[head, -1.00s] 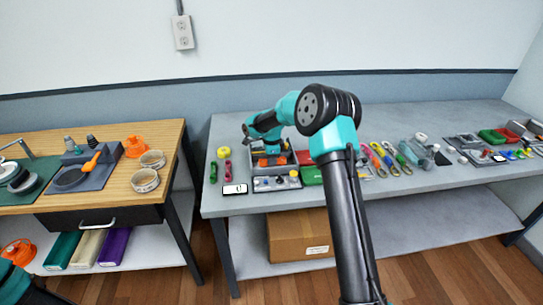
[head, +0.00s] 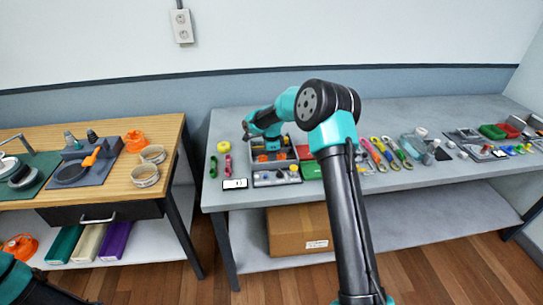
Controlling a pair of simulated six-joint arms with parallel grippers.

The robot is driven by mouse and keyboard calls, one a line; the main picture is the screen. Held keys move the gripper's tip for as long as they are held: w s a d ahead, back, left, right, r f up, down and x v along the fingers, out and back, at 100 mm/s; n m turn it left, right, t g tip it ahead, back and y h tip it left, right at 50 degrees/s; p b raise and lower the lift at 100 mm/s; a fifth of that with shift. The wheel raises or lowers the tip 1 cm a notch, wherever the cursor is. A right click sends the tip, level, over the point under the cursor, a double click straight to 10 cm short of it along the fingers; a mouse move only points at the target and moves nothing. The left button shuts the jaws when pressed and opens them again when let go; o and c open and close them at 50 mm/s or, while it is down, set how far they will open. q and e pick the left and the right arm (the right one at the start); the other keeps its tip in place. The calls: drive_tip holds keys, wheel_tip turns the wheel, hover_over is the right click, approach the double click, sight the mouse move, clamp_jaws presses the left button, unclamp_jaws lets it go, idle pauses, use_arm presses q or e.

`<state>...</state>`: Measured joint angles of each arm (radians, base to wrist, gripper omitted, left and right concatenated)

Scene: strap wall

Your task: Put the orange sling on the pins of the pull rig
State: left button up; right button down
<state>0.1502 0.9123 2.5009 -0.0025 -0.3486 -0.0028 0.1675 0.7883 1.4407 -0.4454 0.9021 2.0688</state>
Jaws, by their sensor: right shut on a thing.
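My right gripper (head: 271,141) points down over a grey open fixture (head: 297,160) at the left part of the grey table. It is shut, and orange material (head: 263,158) shows just below its fingers, more of it to the right. I take this to be the orange sling; its outline is small and partly hidden by the gripper. I cannot tell whether it is around any pins, or whether the fixture is the pull rig. Of my left arm only a teal and dark part shows at the bottom left; its gripper is out of view.
A grey tray with small parts (head: 277,177) lies in front of the fixture, beside a white-screened device (head: 235,184). Coloured elongated items (head: 386,153) lie to the right. A wooden bench (head: 109,178) stands at left, across a gap. A cardboard box (head: 299,231) sits below.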

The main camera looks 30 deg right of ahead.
drive_tip(key=shift+f, duration=0.15)
idle(0.4)
drive_tip(key=c, duration=0.7)
unclamp_jaws()
drive_tip(key=shift+o, duration=0.2)
drive_tip(key=shift+o, duration=0.2)
drive_tip(key=shift+r, duration=3)
drive_tip(key=shift+c, duration=0.2)
